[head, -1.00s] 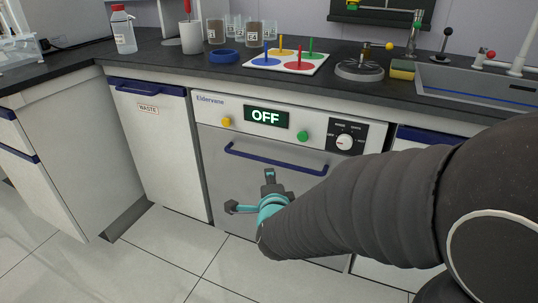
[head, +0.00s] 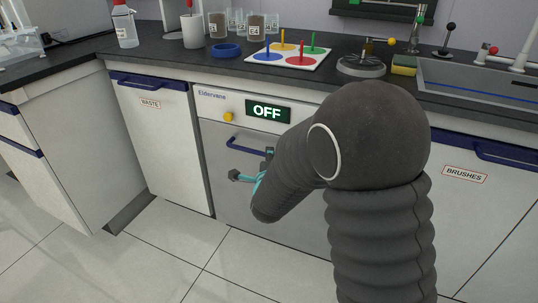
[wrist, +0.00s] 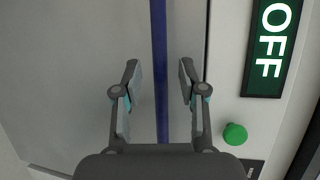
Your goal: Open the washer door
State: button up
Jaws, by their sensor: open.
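The washer door (head: 222,185) is a grey front panel below the washer's control strip, and it is shut. Its blue bar handle (head: 244,147) runs across the top of the door, its right part hidden behind my arm. My gripper (head: 252,165) is in front of the door near the handle. In the wrist view my gripper (wrist: 160,72) is open, with one finger on each side of the blue handle (wrist: 159,60). The fingers appear apart from the bar; the depth between them and the bar is hard to tell.
The washer display (head: 267,112) reads OFF, with a yellow button (head: 228,117) on its left. A green button (wrist: 235,134) shows in the wrist view. A WASTE cabinet (head: 155,140) stands left, a BRUSHES cabinet (head: 475,200) right. The floor (head: 150,265) in front is clear.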

jog(key=shift+w+a+f, duration=0.1)
jog(key=shift+w+f, duration=0.05)
jog(key=shift+w, duration=0.5)
jog(key=shift+w+f, duration=0.1)
jog(key=shift+w, duration=0.5)
jog(key=shift+c, duration=0.2)
grip_shut()
